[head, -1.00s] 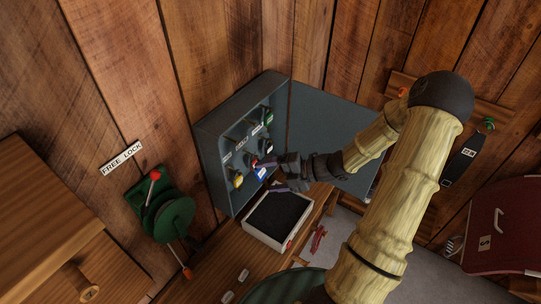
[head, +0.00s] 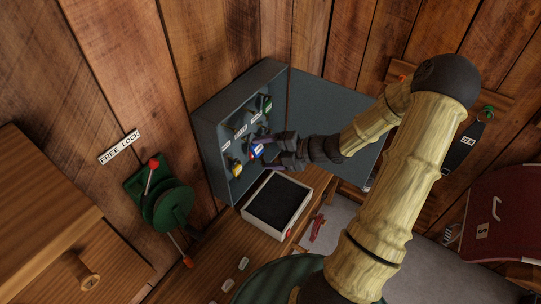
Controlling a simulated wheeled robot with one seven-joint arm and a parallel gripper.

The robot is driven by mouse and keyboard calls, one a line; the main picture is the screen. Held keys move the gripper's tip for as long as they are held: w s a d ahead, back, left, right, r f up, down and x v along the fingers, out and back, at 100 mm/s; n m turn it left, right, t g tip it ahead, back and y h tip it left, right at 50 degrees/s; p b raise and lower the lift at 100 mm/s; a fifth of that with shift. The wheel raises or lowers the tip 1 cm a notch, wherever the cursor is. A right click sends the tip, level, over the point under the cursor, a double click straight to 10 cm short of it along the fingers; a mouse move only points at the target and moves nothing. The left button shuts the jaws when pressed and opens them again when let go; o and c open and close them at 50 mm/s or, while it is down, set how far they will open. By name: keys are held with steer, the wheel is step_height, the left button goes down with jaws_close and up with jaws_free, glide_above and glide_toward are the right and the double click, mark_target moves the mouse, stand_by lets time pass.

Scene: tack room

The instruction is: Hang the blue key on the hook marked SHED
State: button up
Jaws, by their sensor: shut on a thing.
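The blue key (head: 256,151) shows by its bright blue tag inside the open grey key cabinet (head: 211,139). My gripper (head: 264,153) reaches in from the right and is shut on the blue key, in front of the hook rows. White hook labels (head: 241,131) show in the cabinet, but they are too small for me to read, so I cannot tell which one says SHED. A green-tagged key (head: 267,105) hangs upper right and a yellow-tagged key (head: 235,166) lower left. My fingers hide part of the lower row. I cannot tell whether the blue key touches a hook.
The cabinet door (head: 326,118) stands open to the right, behind my arm. A white tray with a dark inside (head: 252,218) sits on the wooden bench below. A green wheel with red-tipped levers (head: 170,207) is on the wall at left, under a FREE LOCK sign (head: 119,147).

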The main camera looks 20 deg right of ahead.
steer(key=w+a+b, duration=0.3)
steer(key=w, duration=0.2)
steer(key=shift+a+f+b, duration=0.3)
steer(key=shift+a+b, duration=0.05)
steer(key=shift+a, duration=0.05)
stand_by(0.6)
steer(key=shift+w+f, duration=0.1)
steer(key=shift+w, duration=0.05)
stand_by(0.6)
